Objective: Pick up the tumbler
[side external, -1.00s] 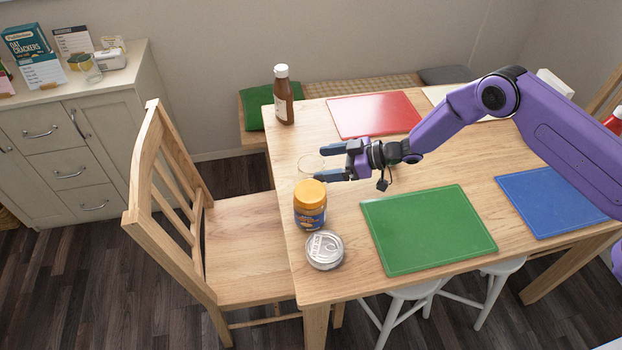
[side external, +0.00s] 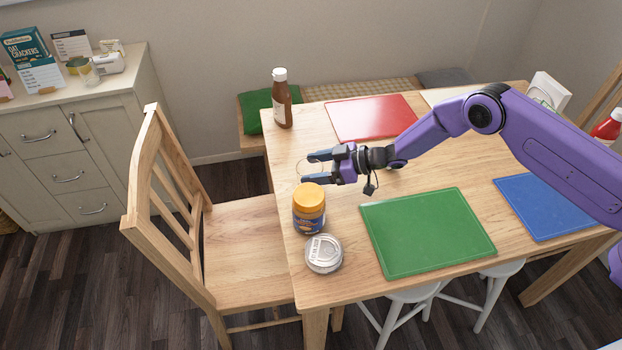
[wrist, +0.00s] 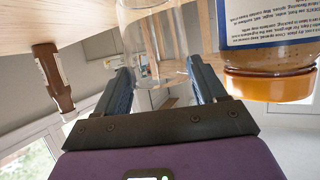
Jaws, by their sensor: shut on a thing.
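The tumbler (side external: 299,168) is clear glass and hard to see, near the table's left edge in the side view. It also shows in the wrist view (wrist: 146,12), upper middle, between the fingers. My gripper (side external: 309,168) reaches level from the right, one finger on each side of the tumbler. In the wrist view my gripper (wrist: 158,78) is shut on it. I cannot tell clearly whether the tumbler's base still touches the table.
A peanut butter jar (side external: 309,212) stands close in front of my gripper, with a tin (side external: 323,254) beyond it. A brown sauce bottle (side external: 282,105) stands behind. Red (side external: 370,117), green (side external: 428,232) and blue (side external: 545,205) mats lie flat on the table (side external: 345,285).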

